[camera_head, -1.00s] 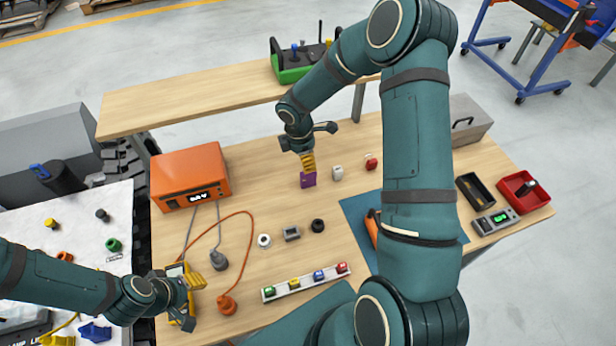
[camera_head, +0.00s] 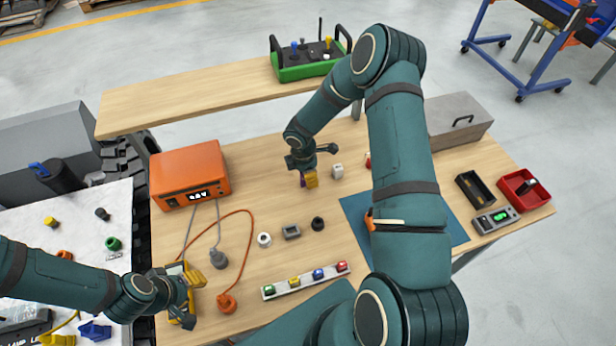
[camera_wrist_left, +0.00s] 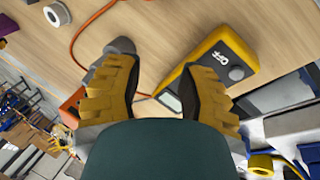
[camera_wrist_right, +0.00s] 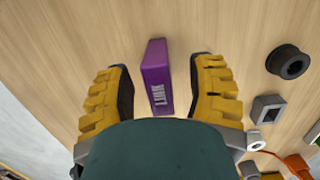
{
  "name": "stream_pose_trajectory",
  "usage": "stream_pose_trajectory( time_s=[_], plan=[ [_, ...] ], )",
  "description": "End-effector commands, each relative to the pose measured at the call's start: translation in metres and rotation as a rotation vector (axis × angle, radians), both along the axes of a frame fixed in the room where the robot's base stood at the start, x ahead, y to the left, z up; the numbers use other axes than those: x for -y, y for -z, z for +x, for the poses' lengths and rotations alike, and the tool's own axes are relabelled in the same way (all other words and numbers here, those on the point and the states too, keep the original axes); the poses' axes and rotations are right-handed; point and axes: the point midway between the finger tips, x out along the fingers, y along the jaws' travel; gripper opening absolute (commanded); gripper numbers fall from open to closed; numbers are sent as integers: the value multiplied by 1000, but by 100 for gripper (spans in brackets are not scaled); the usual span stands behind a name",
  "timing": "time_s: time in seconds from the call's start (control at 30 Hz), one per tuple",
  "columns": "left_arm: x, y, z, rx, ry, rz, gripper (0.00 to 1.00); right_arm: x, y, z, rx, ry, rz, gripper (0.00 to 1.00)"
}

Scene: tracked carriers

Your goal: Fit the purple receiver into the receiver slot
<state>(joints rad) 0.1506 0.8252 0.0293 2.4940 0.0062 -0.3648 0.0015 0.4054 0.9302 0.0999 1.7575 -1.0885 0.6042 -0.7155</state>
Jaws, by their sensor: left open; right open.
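The purple receiver (camera_head: 303,182) stands on the wooden table, mostly hidden by my right gripper in the head view. In the right wrist view the purple receiver (camera_wrist_right: 156,75) shows pale lettering on one side. My right gripper (camera_head: 309,181) is open, with a yellow finger on each side of the receiver; gaps show on both sides (camera_wrist_right: 160,82). My left gripper (camera_head: 190,298) is open and empty at the table's left front, over a yellow meter (camera_wrist_left: 215,65). I cannot make out which opening is the receiver slot.
A white block (camera_head: 337,171) stands close right of the right gripper. A white ring (camera_head: 264,240), a grey square socket (camera_head: 291,232) and a black ring (camera_head: 318,224) lie in front. An orange power unit (camera_head: 189,173) stands left. Table behind the receiver is clear.

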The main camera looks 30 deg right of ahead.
Motion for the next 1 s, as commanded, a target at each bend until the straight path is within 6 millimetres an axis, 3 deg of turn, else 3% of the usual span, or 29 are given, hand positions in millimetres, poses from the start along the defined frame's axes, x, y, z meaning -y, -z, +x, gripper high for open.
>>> stream_pose_trajectory(
  time_s=[0.07,0.1,0.23,0.27,0.77,1.0],
  plan=[
    [0,0,0,0,0,0,39,0,0,0,0,0,0,55],
    [0,0,0,0,0,0,39,0,0,0,0,0,0,50],
    [0,0,0,0,0,0,39,0,0,0,0,0,0,5],
    [0,0,0,0,0,0,39,0,0,0,0,0,0,0],
    [0,0,0,0,0,0,39,0,-3,0,0,0,0,0],
    [0,-1,0,0,0,0,39,0,-41,1,4,-1,-1,0]
  ],
)
